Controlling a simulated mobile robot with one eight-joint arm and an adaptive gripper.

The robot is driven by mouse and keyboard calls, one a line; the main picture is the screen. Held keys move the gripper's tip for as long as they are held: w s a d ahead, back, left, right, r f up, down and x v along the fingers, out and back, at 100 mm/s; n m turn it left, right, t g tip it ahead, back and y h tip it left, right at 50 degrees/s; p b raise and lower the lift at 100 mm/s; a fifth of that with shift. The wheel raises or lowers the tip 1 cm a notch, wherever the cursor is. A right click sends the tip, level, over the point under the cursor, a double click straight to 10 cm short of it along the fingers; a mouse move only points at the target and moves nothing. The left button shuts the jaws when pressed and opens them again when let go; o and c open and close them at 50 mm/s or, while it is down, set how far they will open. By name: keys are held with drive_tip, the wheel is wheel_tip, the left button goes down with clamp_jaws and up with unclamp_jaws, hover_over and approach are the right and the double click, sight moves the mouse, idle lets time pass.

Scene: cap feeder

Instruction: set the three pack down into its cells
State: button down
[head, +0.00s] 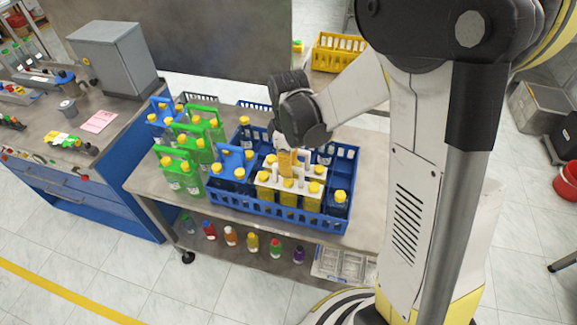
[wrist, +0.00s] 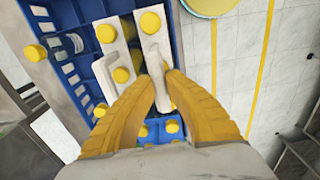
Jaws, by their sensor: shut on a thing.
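A three pack (head: 301,188), a white carrier with yellow-capped bottles of yellow liquid, is at the front of the blue crate (head: 268,212) in the head view. My gripper (head: 287,163) is over it, with its yellow fingers down at the white handle. In the wrist view, the fingers (wrist: 160,90) are closed on the handle of the right-hand white carrier (wrist: 154,48). The pack looks about upright. The crate wall hides the bottles' lower parts, so I cannot tell whether they touch the cell floor.
Another white carrier (wrist: 116,53) stands close beside the held one. A blue carrier (head: 233,157) and a single bottle (head: 338,203) stand in the crate. Green carriers (head: 180,170) stand on the table left of it. Empty cells (wrist: 73,80) show at the crate's left in the wrist view.

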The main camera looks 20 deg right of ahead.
drive_tip(key=shift+f+b, duration=0.55)
drive_tip(key=shift+f, duration=0.05)
idle(0.4)
drive_tip(key=c, duration=1.5)
unclamp_jaws()
drive_tip(key=shift+o, duration=0.2)
drive_tip(key=shift+r, duration=0.1)
wheel_tip(320, 180, up, 12)
